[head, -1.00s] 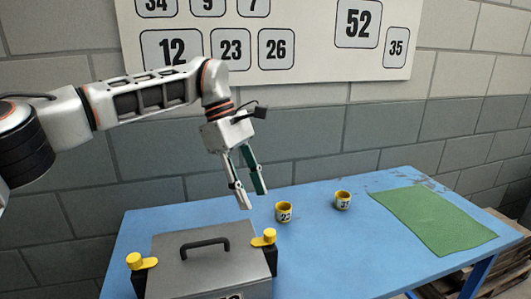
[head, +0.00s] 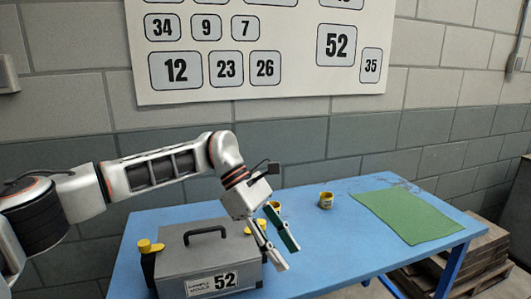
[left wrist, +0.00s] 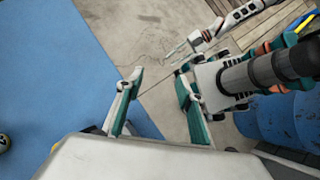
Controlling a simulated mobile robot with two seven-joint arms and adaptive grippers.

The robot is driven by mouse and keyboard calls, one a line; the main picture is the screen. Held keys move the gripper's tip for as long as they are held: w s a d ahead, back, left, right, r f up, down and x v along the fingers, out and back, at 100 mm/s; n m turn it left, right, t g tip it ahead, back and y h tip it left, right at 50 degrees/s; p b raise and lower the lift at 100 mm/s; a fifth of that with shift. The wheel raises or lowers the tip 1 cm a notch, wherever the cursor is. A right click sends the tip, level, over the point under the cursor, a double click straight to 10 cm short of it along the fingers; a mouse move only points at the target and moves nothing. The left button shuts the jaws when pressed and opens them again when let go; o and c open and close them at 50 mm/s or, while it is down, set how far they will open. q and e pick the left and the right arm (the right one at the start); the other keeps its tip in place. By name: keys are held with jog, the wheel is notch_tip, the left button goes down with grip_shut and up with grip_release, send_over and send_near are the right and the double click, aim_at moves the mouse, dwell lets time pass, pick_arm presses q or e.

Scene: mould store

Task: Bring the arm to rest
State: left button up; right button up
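My left gripper (head: 290,258) is in front of the right end of the grey mould box, its fingers pointing down and to the right. In the left wrist view its two fingers (left wrist: 158,82) stand apart with nothing between them. The grey mould box (head: 210,257) sits on the blue table, with a black handle, a label reading 52 and yellow latch knobs (head: 150,246).
A green mat (head: 410,214) lies at right. Pallets (head: 480,262) stand beyond the table. A number board (head: 300,75) hangs on the wall.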

pick_arm(q)
jog(key=s+d+n+h+p, duration=0.1)
jog(key=s+d+n+h, duration=0.9)
jog(key=d+n+h, duration=0.3)
jog(key=w+a+f+n+t+y+p, duration=0.1)
jog(key=w+a+f+n+t+y, duration=0.25)
jog(key=a+f+n+t, duration=0.8)
jog(key=w+a+f+n+t+y, duration=0.2)
jog(key=a+f+n+t+y, duration=0.2)
jog(key=n+t, duration=0.9)
jog(key=s+a+f+n+g+y, duration=0.9)
jog(key=s+a+f+n, duration=0.8)
jog(key=a+f, duration=0.4)
jog(key=shift+s+a+f+y+p, duration=0.15)
jog(key=shift+s+f+y+p, duration=0.25)
jog(key=shift+s+f, duration=0.2)
pick_arm(e)
jog(key=shift+s+a+r, duration=0.25)
jog(key=shift+s+r, duration=0.45)
pick_arm(q)
jog(key=shift+g, duration=0.25)
